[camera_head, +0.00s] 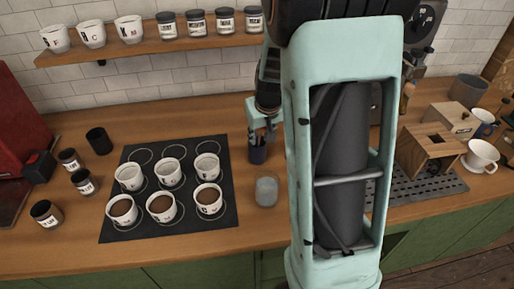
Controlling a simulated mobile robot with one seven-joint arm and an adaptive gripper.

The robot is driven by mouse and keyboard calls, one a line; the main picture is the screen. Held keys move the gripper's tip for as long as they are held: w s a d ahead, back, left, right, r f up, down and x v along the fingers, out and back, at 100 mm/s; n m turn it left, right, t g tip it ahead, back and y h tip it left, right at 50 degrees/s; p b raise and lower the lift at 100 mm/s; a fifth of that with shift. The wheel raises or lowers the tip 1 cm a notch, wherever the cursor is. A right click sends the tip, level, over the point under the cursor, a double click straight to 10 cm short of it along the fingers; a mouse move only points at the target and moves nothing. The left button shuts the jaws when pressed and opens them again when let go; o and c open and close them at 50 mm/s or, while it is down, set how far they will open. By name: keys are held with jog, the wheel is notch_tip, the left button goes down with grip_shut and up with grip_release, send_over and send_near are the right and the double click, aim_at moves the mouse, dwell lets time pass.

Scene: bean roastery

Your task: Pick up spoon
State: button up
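I cannot make out a spoon clearly. A small dark cup (257,156) stands on the wooden counter just right of the black mat, and thin upright pieces show at its top. They may be spoon handles or my fingers; they are too small to tell. My gripper (262,132) appears to be right above this cup, pointing down, partly hidden behind my mint-green arm. Its fingers are too small and dark to show whether they are open or shut, or hold anything.
A black mat (119,207) holds several white cups, some with brown contents. A clear glass (266,191) stands near the counter's front. Dark jars (83,182) stand at left. A wooden box (428,150) and a white cup (482,156) are at right. A shelf (145,48) runs above.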

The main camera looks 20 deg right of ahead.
aim_at(259, 144)
jog(key=shift+x, duration=2.1)
jog(key=shift+a, duration=0.1)
jog(key=shift+c, duration=0.5)
grip_shut()
